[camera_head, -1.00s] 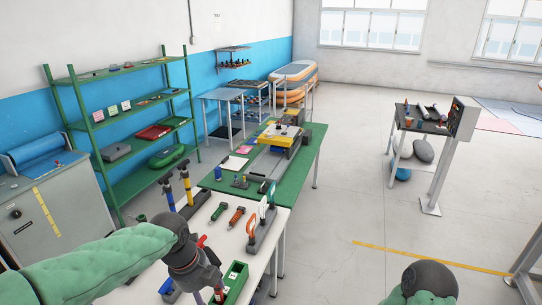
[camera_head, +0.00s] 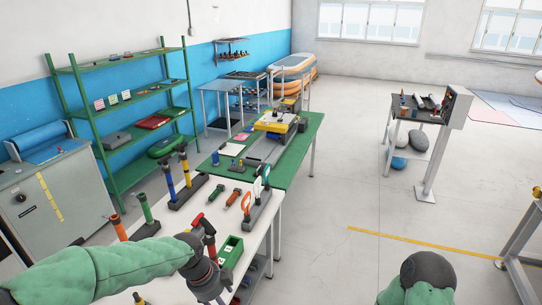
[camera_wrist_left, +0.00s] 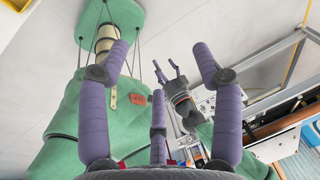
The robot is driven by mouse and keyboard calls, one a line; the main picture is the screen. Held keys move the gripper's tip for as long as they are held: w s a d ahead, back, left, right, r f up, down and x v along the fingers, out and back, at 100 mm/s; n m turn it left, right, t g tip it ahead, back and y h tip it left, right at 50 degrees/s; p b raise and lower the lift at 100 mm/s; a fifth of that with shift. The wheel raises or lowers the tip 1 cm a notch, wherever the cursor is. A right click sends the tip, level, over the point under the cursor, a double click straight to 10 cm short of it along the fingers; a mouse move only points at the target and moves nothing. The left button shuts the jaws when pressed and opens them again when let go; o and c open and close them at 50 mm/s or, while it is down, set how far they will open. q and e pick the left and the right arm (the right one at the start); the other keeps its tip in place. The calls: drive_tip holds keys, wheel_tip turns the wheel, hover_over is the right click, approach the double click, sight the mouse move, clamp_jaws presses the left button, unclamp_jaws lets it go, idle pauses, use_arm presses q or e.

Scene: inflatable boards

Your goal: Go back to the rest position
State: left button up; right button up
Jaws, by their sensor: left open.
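My left gripper (camera_wrist_left: 160,62) is open and empty in the left wrist view, its purple fingers spread. In the head view my left arm comes in at the lower left, and this gripper (camera_head: 211,287) is over the near end of the white table (camera_head: 180,248), just in front of a green box (camera_head: 231,250). My right gripper (camera_wrist_left: 174,72) appears small in the left wrist view, fingers apart and seemingly empty. In the head view only part of my right arm shows at the bottom right; its gripper is hidden there.
Pumps and hand tools stand on the white table, around my left arm. A green table (camera_head: 297,150) adjoins it, bearing a yellow machine (camera_head: 275,122). A green shelf rack (camera_head: 130,128) stands left. A small stand (camera_head: 420,113) is at right. The floor between is clear.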

use_arm(q)
wheel_tip(320, 180, down, 15)
drive_tip(key=s+d+n+b, duration=0.1)
drive_tip(key=d+n+b, duration=0.1)
drive_tip(key=n+b, duration=0.3)
drive_tip(key=s+f+n+b, duration=0.2)
drive_tip(key=s+f+n, duration=0.3)
drive_tip(key=f, duration=0.4)
drive_tip(key=s+d+f+n+h+b, duration=0.1)
drive_tip(key=s+f+n+b, duration=0.2)
drive_tip(key=f+n, duration=0.5)
drive_tip(key=s+f+n+b, duration=0.2)
drive_tip(key=s+f+n, duration=0.4)
drive_tip(key=f, duration=0.5)
drive_tip(key=shift+s+d+f+n+g, duration=0.2)
drive_tip(key=shift+s+f+n+g, duration=0.15)
drive_tip(key=shift+n, duration=0.25)
